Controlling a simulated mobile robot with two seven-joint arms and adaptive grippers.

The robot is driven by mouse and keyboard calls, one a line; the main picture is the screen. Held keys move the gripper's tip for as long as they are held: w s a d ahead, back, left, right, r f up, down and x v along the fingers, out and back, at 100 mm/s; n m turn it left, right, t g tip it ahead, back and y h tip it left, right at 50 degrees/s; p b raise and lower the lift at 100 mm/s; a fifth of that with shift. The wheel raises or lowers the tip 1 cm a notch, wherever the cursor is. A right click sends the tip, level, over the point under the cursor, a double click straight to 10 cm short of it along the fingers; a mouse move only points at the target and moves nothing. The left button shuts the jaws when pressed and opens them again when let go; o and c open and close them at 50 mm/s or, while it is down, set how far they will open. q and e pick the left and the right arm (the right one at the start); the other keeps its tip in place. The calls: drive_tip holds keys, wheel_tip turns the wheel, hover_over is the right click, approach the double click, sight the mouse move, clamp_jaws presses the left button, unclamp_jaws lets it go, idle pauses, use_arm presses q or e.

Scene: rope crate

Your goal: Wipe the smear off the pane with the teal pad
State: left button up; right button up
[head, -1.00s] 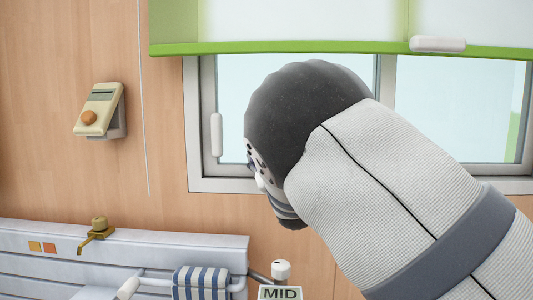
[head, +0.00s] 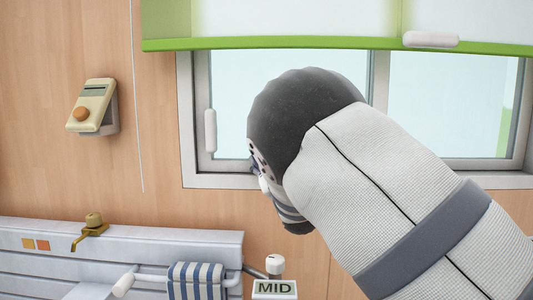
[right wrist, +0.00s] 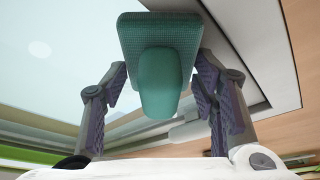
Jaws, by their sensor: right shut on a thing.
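The teal pad (right wrist: 160,40), a flat block with a rounded grip, fills the upper middle of the right wrist view. My right gripper (right wrist: 161,75) is shut on the pad's grip, one finger on each side. In the head view my right arm reaches up from the lower right in front of the window, and its wrist hides the gripper and pad. The pane (head: 290,75) is pale blue glass in the left sash; it also shows in the right wrist view (right wrist: 60,90). Faint whitish spots (right wrist: 39,48) show on it, possibly the smear. My left gripper is not in view.
A green-edged blind (head: 300,43) hangs over the window top. A white handle (head: 210,130) stands on the left frame. Below are a radiator (head: 130,240), a striped towel (head: 196,282) and a MID sign (head: 275,288).

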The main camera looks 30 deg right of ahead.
drive_tip(key=shift+a, duration=0.1)
drive_tip(key=shift+w+a+r, duration=0.3)
drive_tip(key=shift+a+r, duration=0.05)
drive_tip(key=shift+r, duration=0.15)
drive_tip(key=shift+w+a+r, duration=0.3)
drive_tip(key=shift+a+r, duration=0.05)
drive_tip(key=shift+r, duration=0.15)
drive_tip(key=shift+s+d+f, duration=0.25)
drive_tip(key=shift+d+f, duration=0.2)
drive_tip(key=shift+f, duration=0.05)
drive_tip(key=shift+s+d+f, duration=0.25)
drive_tip(key=shift+d+f, duration=0.15)
drive_tip(key=shift+f, duration=0.1)
drive_tip(key=shift+w+a+r, duration=0.3)
drive_tip(key=shift+a+r, duration=0.15)
drive_tip(key=shift+r, duration=0.1)
drive_tip(key=shift+w+a+r, duration=0.25)
drive_tip(key=shift+a+r, duration=0.15)
drive_tip(key=shift+r, duration=0.1)
